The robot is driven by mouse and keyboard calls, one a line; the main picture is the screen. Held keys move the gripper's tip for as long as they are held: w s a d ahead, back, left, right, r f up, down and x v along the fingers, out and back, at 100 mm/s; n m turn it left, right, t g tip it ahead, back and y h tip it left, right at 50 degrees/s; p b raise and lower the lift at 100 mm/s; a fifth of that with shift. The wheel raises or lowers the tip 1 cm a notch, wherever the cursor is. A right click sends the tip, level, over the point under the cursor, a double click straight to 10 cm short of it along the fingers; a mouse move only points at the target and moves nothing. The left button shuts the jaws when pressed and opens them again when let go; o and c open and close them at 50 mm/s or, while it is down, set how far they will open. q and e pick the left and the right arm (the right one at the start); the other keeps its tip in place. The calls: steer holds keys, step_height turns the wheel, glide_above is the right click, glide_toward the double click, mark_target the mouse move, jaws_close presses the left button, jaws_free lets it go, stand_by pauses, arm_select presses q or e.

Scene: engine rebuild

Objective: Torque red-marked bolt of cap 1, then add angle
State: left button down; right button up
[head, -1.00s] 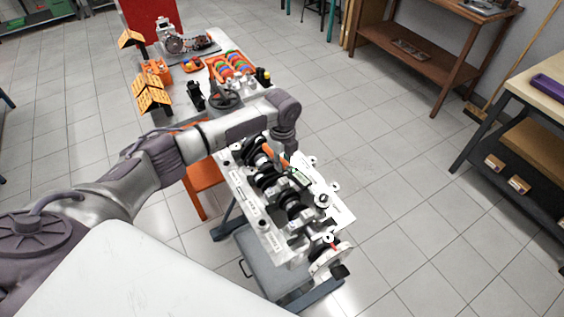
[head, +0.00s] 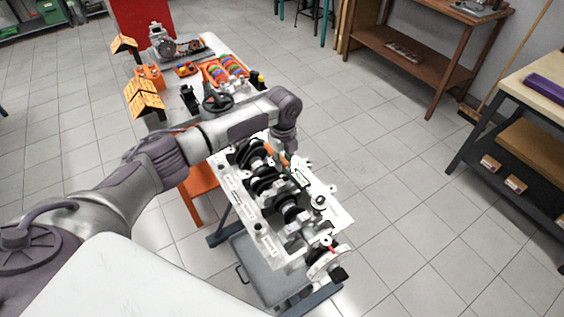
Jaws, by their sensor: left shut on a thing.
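The engine block (head: 240,200) stands upside up on a stand, with the dark crankshaft (head: 288,208) and its bearing caps along the middle. My left gripper (head: 284,150) is over the far right part of the block, mostly hidden under my wrist. It is shut on an orange-handled tool (head: 271,150), which seems to be the torque wrench and lies low over the block. A small red mark (head: 328,248) shows at the near end by the pale round flange. Cap 1 and its red-marked bolt cannot be made out for certain. My right gripper is out of view.
A grey tray (head: 268,283) sits under the block. Floor at right is clear, up to a workbench (head: 540,82).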

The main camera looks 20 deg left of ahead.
arm_select(q)
steer(key=shift+w+d+r+m+b, duration=0.1)
steer(key=shift+w+d+m+b, duration=0.3)
steer(key=shift+w+b, duration=0.2)
steer(key=shift+w, duration=0.1)
steer(key=shift+w+d+m+b, duration=0.5)
steer(key=shift+w+m+b, duration=0.1)
steer(key=shift+b, duration=0.15)
steer(key=shift+w+d+m+b, duration=0.65)
steer(key=shift+w+d+m, duration=0.1)
steer(key=shift+m, duration=0.05)
stand_by(2.3)
stand_by(0.4)
steer(key=shift+r+p, duration=0.1)
steer(key=shift+p, duration=0.35)
stand_by(1.1)
